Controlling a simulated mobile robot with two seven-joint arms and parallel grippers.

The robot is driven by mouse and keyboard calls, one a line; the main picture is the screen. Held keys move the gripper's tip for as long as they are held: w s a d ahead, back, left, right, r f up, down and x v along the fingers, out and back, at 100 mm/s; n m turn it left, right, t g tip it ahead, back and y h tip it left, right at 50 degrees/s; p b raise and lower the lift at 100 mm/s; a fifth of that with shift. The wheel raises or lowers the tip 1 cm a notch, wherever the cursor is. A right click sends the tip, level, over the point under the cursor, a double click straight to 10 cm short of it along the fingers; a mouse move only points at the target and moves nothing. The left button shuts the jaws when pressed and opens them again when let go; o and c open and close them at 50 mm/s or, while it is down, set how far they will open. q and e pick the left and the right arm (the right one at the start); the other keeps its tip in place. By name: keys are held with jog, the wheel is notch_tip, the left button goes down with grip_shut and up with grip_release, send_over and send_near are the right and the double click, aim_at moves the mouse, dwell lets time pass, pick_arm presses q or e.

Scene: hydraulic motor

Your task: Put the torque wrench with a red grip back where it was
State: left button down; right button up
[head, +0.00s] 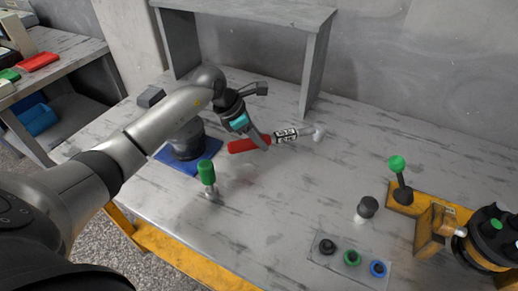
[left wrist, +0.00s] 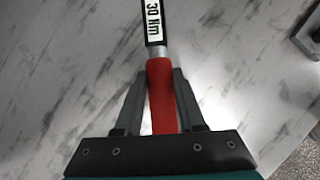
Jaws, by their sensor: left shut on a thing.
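The torque wrench has a red grip (head: 246,145), a black and white label and a silver head at its right end. My left gripper (head: 262,142) is shut on the red grip, with the wrench lying roughly left to right in the head view. In the left wrist view the red grip (left wrist: 161,95) sits between the two grey fingers, and the label reads 30 Nm. I cannot tell whether the wrench touches the table (head: 270,205) or hangs just above it. My right gripper is not in view.
A blue mat (head: 170,160) with a dark cylindrical part is left of the wrench. A green-handled tool (head: 207,178) stands in front. A grey shelf (head: 255,18) is behind. At right are a clear plate with rings (head: 340,268), a black-topped part (head: 366,208) and a yellow fixture (head: 432,210).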

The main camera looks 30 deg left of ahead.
aim_at(259, 148)
pick_arm(q)
jog(key=shift+f+b, duration=0.3)
jog(key=shift+f, duration=1.6)
jog(key=c, duration=1)
grip_release()
jog(key=shift+f, duration=0.15)
jog(key=o, duration=0.5)
jog(key=shift+r, duration=0.25)
jog(key=p+v, duration=0.2)
jog(key=v, duration=1)
jog(key=shift+f, duration=0.1)
jog(key=shift+s, duration=0.15)
